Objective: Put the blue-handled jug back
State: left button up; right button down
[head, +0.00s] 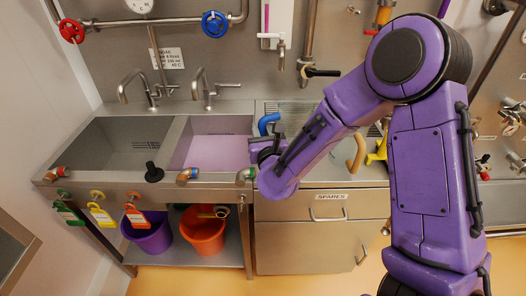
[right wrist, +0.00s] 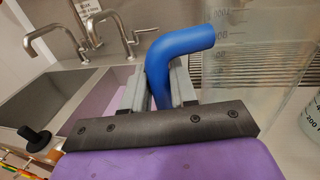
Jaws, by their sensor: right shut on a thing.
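The jug's blue handle (head: 268,123) shows at the right edge of the sink, just beyond my right gripper (head: 264,147). In the right wrist view the two grey fingers (right wrist: 160,92) are shut on the lower, upright part of the blue handle (right wrist: 180,48). The clear jug body (right wrist: 245,62), with faint graduation marks, is to the right of the handle. In the head view my right forearm hides much of the jug. I cannot tell whether its base touches the ribbed drainer. My left gripper is not in view.
A double sink has an empty grey left basin (head: 118,143) and a right basin with pale purple liquid (head: 208,150). Two taps (head: 207,88) stand behind. A tan handle (head: 357,153) and another marked clear vessel (right wrist: 311,120) are to the right. Purple (head: 147,235) and orange (head: 203,232) buckets stand below.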

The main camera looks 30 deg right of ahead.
jog(key=shift+w+d+f, duration=0.2)
jog(key=shift+w+f, duration=0.1)
jog(key=shift+f, duration=0.15)
jog(key=shift+w+d+f, duration=0.15)
jog(key=shift+w+f, duration=0.1)
jog(key=shift+f, duration=0.2)
jog(key=shift+d+b, duration=0.2)
jog(key=shift+b, duration=0.1)
jog(key=shift+s+d+f+b, duration=0.15)
jog(key=shift+d+f+b, duration=0.1)
jog(key=shift+f+b, duration=0.05)
notch_tip(320, 180, down, 3)
jog(key=shift+b, duration=1.1)
jog(key=shift+f, duration=0.15)
jog(key=c, duration=0.9)
grip_release()
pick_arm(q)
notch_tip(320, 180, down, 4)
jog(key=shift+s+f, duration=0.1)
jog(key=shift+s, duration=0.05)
pick_arm(e)
jog(key=shift+w+a, duration=0.1)
jog(key=shift+w, duration=0.1)
